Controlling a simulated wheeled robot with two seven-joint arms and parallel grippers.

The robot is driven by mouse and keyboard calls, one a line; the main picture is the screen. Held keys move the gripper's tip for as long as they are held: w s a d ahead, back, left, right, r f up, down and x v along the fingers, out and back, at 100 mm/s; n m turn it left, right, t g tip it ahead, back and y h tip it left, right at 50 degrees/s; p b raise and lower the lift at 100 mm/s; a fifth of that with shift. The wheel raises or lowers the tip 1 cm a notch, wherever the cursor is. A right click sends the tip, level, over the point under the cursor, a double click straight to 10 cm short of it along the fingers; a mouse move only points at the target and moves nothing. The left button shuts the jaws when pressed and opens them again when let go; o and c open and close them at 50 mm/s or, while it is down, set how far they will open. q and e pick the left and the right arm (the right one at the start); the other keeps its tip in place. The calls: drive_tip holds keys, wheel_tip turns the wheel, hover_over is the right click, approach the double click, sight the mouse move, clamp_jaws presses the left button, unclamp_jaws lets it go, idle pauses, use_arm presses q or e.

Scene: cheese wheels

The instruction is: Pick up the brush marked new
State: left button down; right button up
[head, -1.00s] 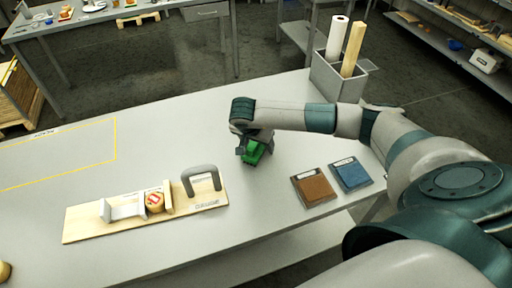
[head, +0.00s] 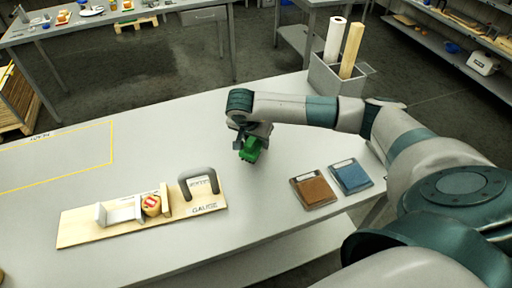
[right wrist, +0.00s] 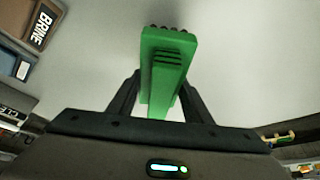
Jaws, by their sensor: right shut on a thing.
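A green brush (head: 251,149) is in my right gripper (head: 246,143), above the middle of the grey table. In the right wrist view the green brush (right wrist: 165,70) sits between the two dark fingers of my right gripper (right wrist: 158,98), which is shut on it. Dark bristle tips show at its far end. I cannot read any mark on the brush. My left gripper is not in view.
A brown pad (head: 312,191) and a blue pad (head: 350,177) lie right of the gripper. A wooden gauge board (head: 80,228) with a small cheese wheel (head: 151,205) and grey arch (head: 198,183) lies front left. A yellow-outlined area (head: 111,145) is empty.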

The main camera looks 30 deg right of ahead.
drive_tip(key=s+d+r+b, duration=0.5)
drive_tip(key=s+d+r, duration=0.1)
drive_tip(key=s+r, duration=0.2)
drive_tip(key=shift+s, duration=0.9)
drive_tip(key=shift+d+r, duration=0.1)
drive_tip(key=o, duration=0.6)
drive_tip(key=shift+c, duration=1.3)
